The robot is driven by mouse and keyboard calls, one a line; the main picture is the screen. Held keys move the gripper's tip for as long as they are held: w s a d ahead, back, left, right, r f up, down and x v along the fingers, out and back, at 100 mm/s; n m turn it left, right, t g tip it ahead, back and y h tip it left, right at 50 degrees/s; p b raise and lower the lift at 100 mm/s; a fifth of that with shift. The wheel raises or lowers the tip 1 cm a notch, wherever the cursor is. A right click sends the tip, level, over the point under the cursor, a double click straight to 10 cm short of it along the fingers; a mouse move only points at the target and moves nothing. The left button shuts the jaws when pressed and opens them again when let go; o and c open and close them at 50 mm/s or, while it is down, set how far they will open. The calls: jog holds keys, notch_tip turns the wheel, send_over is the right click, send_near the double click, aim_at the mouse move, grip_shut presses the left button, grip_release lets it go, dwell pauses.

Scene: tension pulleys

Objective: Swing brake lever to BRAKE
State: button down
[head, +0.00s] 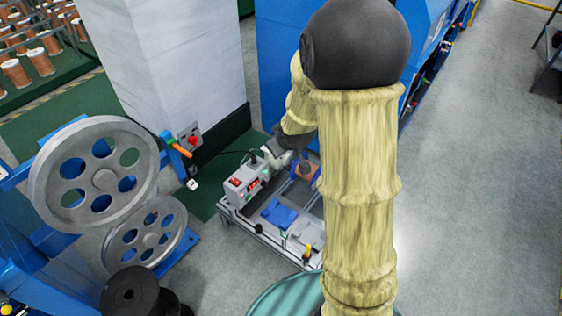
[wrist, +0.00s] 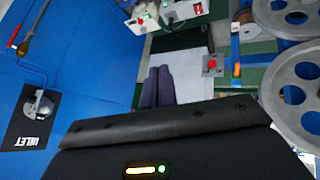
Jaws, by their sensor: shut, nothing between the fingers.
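An orange-handled lever (head: 180,149) stands on the blue frame beside the large pulley wheels in the head view. It appears to be the brake lever, but no BRAKE marking is legible. In the wrist view its orange part (wrist: 237,70) shows small, right of centre. My gripper (wrist: 158,88) is shut and empty, its two dark fingers side by side. In the head view my gripper (head: 270,155) is partly hidden by my arm, over the bench and well to the right of the lever, not touching it.
Grey spoked pulleys (head: 104,178) stand at left, also at right in the wrist view (wrist: 285,62). A red knob (head: 193,140) sits beside the lever. A control box (head: 241,184) stands on the low bench. A white pillar (head: 178,60) rises behind. Grey floor (head: 480,190) at right is clear.

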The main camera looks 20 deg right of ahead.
jog(key=w+d+f+n+t+b, duration=0.2)
jog(key=w+f+b, duration=0.4)
jog(key=f+b, duration=0.3)
jog(key=w+d+f+n+t+y+b, duration=0.1)
jog(key=w+f+n+t+b, duration=0.3)
jog(key=f+b, duration=0.6)
jog(key=w+d+f+n+t+b, duration=0.3)
jog(key=w+f+n+b, duration=0.3)
jog(key=f, duration=1.2)
jog(key=w+b, duration=0.4)
jog(key=shift+w+f+t+y, duration=0.25)
jog(key=shift+f+t+y, duration=0.1)
jog(key=shift+t+y, duration=0.05)
jog(key=shift+w, duration=0.1)
jog(key=w+d+f+b, duration=0.1)
jog(key=w+d+b, duration=0.2)
jog(key=w+b, duration=0.3)
jog(key=w, duration=0.5)
jog(key=shift+f, duration=0.1)
